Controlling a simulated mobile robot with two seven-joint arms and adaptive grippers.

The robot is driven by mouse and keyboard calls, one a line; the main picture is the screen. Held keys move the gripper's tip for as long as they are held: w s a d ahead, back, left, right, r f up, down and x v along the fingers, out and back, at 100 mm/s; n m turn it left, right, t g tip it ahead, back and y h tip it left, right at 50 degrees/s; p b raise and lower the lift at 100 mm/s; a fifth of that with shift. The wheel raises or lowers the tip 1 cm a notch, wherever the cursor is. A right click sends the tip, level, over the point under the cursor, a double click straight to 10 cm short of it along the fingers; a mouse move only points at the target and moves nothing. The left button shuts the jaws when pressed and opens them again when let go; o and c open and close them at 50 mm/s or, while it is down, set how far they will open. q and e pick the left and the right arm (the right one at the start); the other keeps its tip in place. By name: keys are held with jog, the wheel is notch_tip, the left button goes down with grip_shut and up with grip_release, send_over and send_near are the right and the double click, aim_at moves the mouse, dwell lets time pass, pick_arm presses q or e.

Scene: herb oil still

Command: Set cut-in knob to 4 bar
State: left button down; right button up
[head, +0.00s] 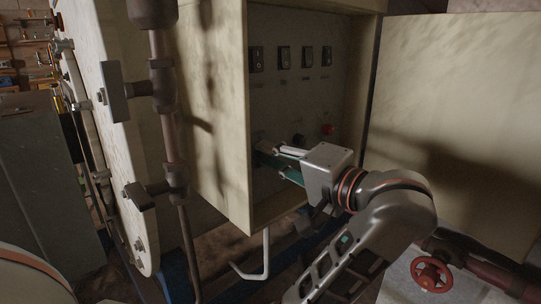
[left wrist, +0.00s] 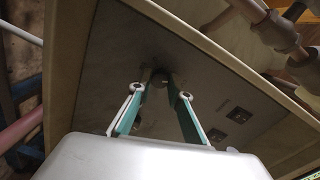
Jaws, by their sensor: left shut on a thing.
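An open cream control cabinet (head: 246,110) holds a grey panel (head: 290,98) in the head view. My left gripper (head: 263,153) reaches into it from the lower right, with its fingertips at the lower left of the panel. It is shut on a dark knob (left wrist: 159,77), mostly hidden between the fingertips in the left wrist view. The knob's pointer and scale cannot be read. A second dark knob (head: 298,140) and a red button or knob (head: 327,130) sit to the right on the panel, clear of the fingers. My right gripper is not in view.
Several dark switches (head: 284,57) line the upper panel. The cabinet's side walls stand close around my gripper. The open door (head: 450,90) is at the right, a vertical pipe (head: 166,90) at the left. A red handwheel (head: 431,274) is at the lower right.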

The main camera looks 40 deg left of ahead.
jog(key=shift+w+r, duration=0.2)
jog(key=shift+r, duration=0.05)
pick_arm(q)
jog(key=c, duration=1.9)
grip_release()
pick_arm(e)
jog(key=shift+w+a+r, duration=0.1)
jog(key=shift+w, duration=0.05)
pick_arm(q)
jog(key=d, duration=0.7)
jog(key=shift+s+d+r, duration=0.2)
jog(key=shift+s+d, duration=0.05)
jog(key=shift+s, duration=0.1)
jog(key=shift+d, duration=0.1)
